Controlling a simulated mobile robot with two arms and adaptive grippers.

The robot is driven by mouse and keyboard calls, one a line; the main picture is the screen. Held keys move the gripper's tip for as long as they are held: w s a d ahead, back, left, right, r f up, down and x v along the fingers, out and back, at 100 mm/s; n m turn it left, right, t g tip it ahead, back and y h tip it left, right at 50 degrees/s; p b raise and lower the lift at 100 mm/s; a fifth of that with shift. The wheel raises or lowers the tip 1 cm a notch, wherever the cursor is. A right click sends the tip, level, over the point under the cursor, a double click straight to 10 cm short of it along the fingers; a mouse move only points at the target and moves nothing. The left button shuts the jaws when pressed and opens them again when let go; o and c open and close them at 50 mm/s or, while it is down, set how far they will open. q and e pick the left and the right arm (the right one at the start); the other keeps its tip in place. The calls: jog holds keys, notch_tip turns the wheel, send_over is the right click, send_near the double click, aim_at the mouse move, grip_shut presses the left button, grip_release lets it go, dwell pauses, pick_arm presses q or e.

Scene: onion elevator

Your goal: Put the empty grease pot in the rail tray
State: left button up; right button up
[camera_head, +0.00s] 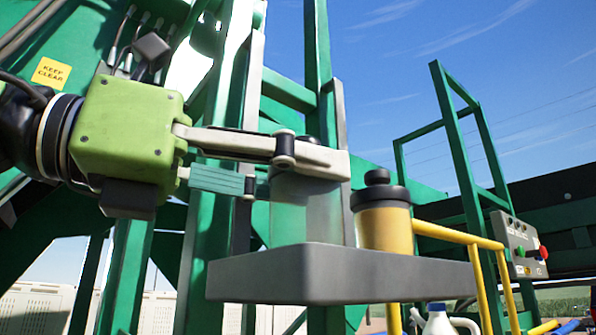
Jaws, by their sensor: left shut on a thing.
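The empty grease pot (322,212) is clear, with a dark lid mostly hidden by my fingers. It is upright, and my left gripper (285,165), coming in from the left, is shut on its upper part. The grey rail tray (340,277) is below the pot, seen from slightly underneath. The pot's lower end meets the tray's upper edge in the picture; I cannot tell whether it touches the tray floor. A pot filled with yellow grease (385,226), with a black knobbed lid, stands at the tray's right end. My right gripper is not in view.
A yellow handrail (455,236) runs behind and right of the tray. A control box (520,245) with a red button is at the right. Green steel frames (322,50) rise behind the gripper. A white jug (438,320) is low, below the tray.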

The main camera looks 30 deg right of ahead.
pick_arm(q)
jog(key=shift+d+f, duration=0.15)
jog(key=shift+f, duration=0.05)
jog(key=o, duration=1.3)
jog(key=shift+c, duration=0.2)
jog(key=shift+r, duration=0.1)
jog(key=shift+r, duration=0.2)
jog(key=w+a+b, duration=0.1)
jog(key=a+b, duration=0.2)
jog(key=a, duration=0.9)
jog(key=shift+w+b, duration=0.4)
jog(key=shift+f, duration=0.1)
